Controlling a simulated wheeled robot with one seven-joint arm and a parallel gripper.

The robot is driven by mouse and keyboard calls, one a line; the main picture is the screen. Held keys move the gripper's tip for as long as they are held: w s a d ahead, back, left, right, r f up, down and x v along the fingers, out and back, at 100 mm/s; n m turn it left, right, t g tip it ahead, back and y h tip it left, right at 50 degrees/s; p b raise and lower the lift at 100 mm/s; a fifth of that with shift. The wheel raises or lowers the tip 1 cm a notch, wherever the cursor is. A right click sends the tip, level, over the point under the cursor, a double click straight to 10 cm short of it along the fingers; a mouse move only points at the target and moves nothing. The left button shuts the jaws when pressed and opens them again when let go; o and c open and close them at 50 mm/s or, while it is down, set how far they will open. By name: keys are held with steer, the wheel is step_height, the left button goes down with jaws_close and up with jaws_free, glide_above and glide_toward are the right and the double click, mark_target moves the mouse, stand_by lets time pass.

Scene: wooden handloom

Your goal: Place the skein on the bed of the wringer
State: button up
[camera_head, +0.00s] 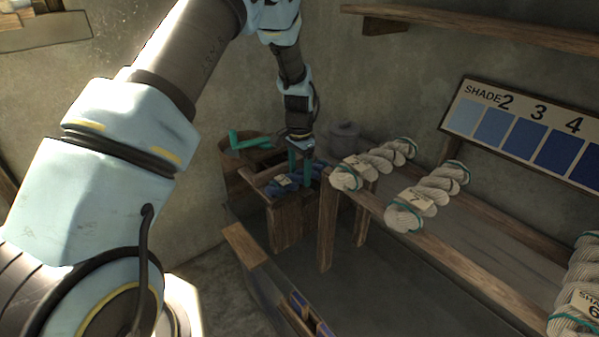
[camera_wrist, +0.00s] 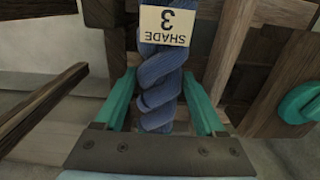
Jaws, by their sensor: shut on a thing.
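The skein (camera_head: 283,184) is a twisted blue hank with a cream tag. In the wrist view the skein (camera_wrist: 160,78) runs lengthwise between the teal fingers, and its tag reads SHADE 3. My gripper (camera_head: 302,166) points down and is shut on the skein; it also shows in the wrist view (camera_wrist: 158,90). The skein is at the top of the wooden wringer (camera_head: 286,222), over its bed. I cannot tell whether it touches the bed. A teal crank (camera_head: 249,141) shows behind it. The skein's far end is out of the wrist view.
A wooden rack (camera_head: 465,262) at right holds several cream skeins (camera_head: 428,195). A wooden tub (camera_head: 232,178) and a grey lidded pot (camera_head: 344,137) stand behind. A shade board (camera_head: 528,128) hangs on the wall. A wooden trough (camera_head: 247,247) lies in front.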

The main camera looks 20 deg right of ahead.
mark_target(299, 172)
steer(key=shift+f, duration=0.35)
steer(key=shift+f, duration=0.2)
steer(key=o, duration=1.5)
steer(key=shift+r, duration=0.1)
step_height(299, 172, up, 12)
steer(key=b, duration=0.3)
steer(key=shift+r, duration=0.15)
